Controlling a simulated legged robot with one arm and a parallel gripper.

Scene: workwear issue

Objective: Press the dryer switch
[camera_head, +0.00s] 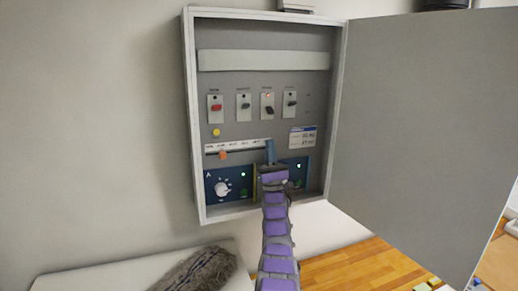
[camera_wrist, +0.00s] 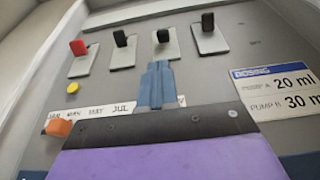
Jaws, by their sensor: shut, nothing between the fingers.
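A row of several small switches is on the panel inside the open grey cabinet (camera_head: 188,120). The leftmost has a red lever (camera_head: 216,107); the others have black levers. Their labels are too small to read, so I cannot tell which is the dryer switch. The third switch from the left (camera_head: 269,110) has a small orange light above its lever, and its lever sits lower than its neighbours'. My gripper (camera_head: 270,147) is shut and empty, pointing up below this third switch. In the wrist view its blue fingertips (camera_wrist: 157,68) appear just below that black lever (camera_wrist: 162,36), apparently apart.
The cabinet door (camera_head: 425,120) stands open to the right. A yellow button (camera_head: 216,132), an orange slider (camera_head: 223,154) and a white dial (camera_head: 222,189) are at the panel's left. A dosing label (camera_head: 302,137) is right of my gripper. A grey fluffy item (camera_head: 195,272) lies below.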

